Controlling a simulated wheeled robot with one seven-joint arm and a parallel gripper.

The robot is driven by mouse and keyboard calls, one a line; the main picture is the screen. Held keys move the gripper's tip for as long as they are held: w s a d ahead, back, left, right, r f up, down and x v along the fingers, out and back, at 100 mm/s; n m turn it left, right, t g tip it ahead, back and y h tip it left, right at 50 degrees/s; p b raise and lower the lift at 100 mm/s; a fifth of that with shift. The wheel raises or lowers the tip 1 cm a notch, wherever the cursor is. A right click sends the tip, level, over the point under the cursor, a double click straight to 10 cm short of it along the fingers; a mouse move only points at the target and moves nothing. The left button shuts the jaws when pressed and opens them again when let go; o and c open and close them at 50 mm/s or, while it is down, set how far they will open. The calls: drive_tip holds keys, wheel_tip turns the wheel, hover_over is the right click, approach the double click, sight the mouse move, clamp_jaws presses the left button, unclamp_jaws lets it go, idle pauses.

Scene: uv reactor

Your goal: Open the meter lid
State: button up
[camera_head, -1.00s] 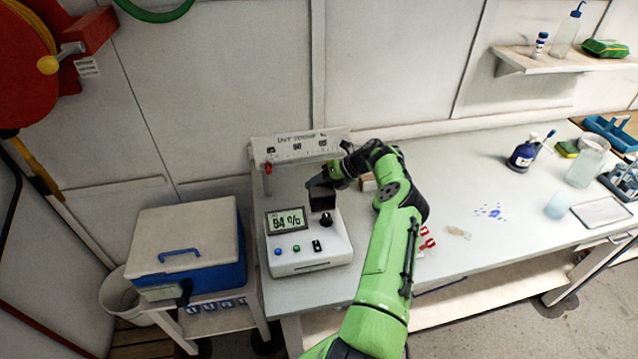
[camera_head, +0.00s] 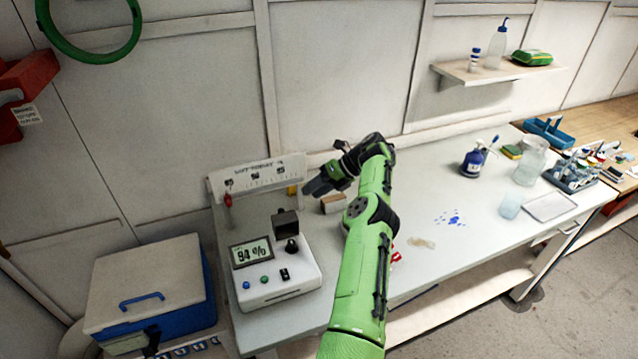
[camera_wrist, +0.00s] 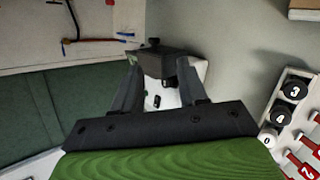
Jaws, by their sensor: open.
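The white meter (camera_head: 275,288) stands on the left end of the bench, its display reading 94 %. Its dark lid (camera_head: 286,223) sits at the back right of the meter's top, behind a black knob. I cannot clearly tell its hinge angle. My gripper (camera_head: 318,187) is open and empty, above and behind the lid to the right, apart from it. In the wrist view the dark lid (camera_wrist: 165,64) shows beyond and between my open fingers, with part of the white meter body (camera_wrist: 168,98) below it.
A scale panel (camera_head: 257,177) with a red-handled part stands behind the meter. A small cardboard box (camera_head: 334,203) is close to my gripper. A blue cooler (camera_head: 150,290) stands left of the bench. The middle of the bench is mostly clear.

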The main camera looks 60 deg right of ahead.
drive_tip(key=shift+s+d+r+p, duration=0.15)
drive_tip(key=shift+s+r+p, duration=0.15)
drive_tip(key=shift+r, duration=0.15)
drive_tip(key=shift+s+d+r+p, duration=0.2)
drive_tip(key=shift+r+p, duration=0.1)
drive_tip(key=shift+r, duration=0.1)
